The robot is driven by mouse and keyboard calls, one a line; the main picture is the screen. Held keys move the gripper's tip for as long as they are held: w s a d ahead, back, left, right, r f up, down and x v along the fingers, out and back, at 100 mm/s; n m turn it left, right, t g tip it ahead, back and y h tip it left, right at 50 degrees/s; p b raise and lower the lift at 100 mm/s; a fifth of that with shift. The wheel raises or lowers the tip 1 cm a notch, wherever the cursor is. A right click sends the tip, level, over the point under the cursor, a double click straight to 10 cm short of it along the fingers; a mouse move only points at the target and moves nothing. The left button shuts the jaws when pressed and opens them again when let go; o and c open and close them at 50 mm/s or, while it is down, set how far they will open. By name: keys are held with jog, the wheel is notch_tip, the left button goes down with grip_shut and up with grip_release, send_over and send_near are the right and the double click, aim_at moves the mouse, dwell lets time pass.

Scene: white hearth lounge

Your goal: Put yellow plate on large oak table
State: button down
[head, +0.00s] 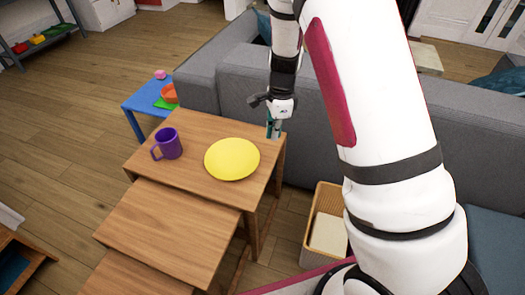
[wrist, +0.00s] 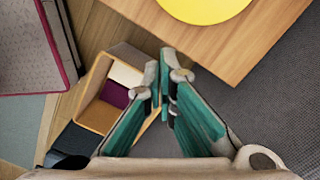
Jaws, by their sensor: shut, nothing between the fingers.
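The yellow plate (head: 232,159) lies flat on the top of the tallest wooden nesting table (head: 191,187), near its right side. In the wrist view the plate (wrist: 205,8) shows only partly, at the top edge. My gripper (head: 273,131) is over the table's far right corner, to the right of the plate and apart from it. In the wrist view my gripper's teal fingers (wrist: 165,85) are shut with nothing between them. From these frames I cannot tell which table is the large oak table; this wooden nest has several steps.
A purple mug (head: 168,144) stands left of the plate. A blue side table (head: 147,96) with colourful items is behind. A grey sofa (head: 225,92) runs along the back. A wooden box (head: 325,224) stands on the floor at right.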

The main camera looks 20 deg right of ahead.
aim_at(253, 163)
jog(key=f, duration=0.5)
jog(key=w+f+m+b, duration=0.1)
jog(key=f, duration=0.4)
jog(key=w+f+m+h+b, duration=0.1)
jog(key=f, duration=0.4)
jog(key=shift+w+a+f, duration=0.15)
jog(key=shift+a+f, duration=0.05)
jog(key=shift+a, duration=0.05)
jog(key=shift+w+a+b, duration=0.2)
jog(key=shift+a+b, duration=0.15)
jog(key=shift+a, duration=0.35)
jog(key=shift+w+a+p, duration=0.25)
jog(key=shift+a, duration=0.8)
jog(key=shift+w+a+p, duration=0.2)
jog(key=shift+w+a, duration=0.05)
jog(key=shift+a, duration=0.8)
